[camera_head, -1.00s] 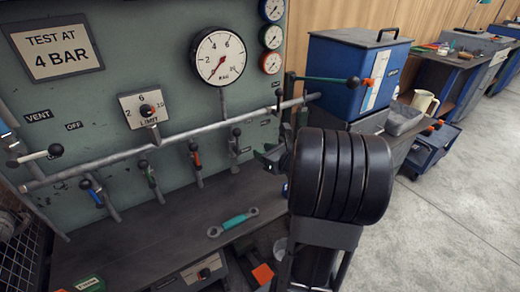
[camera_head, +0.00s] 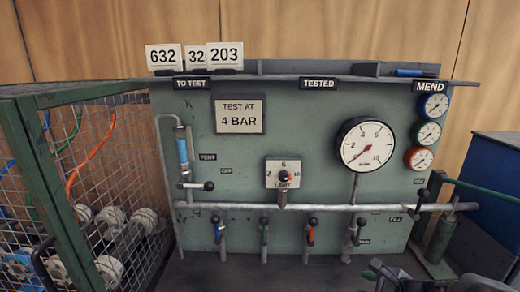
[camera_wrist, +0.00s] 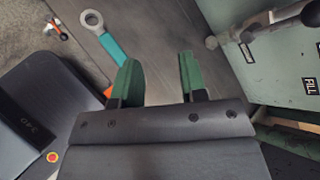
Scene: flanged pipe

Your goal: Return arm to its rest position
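My gripper (camera_wrist: 158,76) shows in the wrist view with its two green fingers apart and nothing between them. It is open above the dark bench top (camera_wrist: 150,35). A wrench with a teal handle (camera_wrist: 108,46) and a metal ring end lies near the left finger, apart from it as far as I can tell. In the head view only a dark part of my arm shows at the bottom right edge, in front of the panel's lower right. The rest of my arm is out of that frame.
The green test panel (camera_head: 240,165) carries a large gauge (camera_head: 366,144), a limit dial (camera_head: 284,177), a pipe and several valve levers. A wire cage (camera_head: 90,190) stands at left. A blue box (camera_head: 497,165) and a green bar are at right. Number cards (camera_head: 163,57) stand on top.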

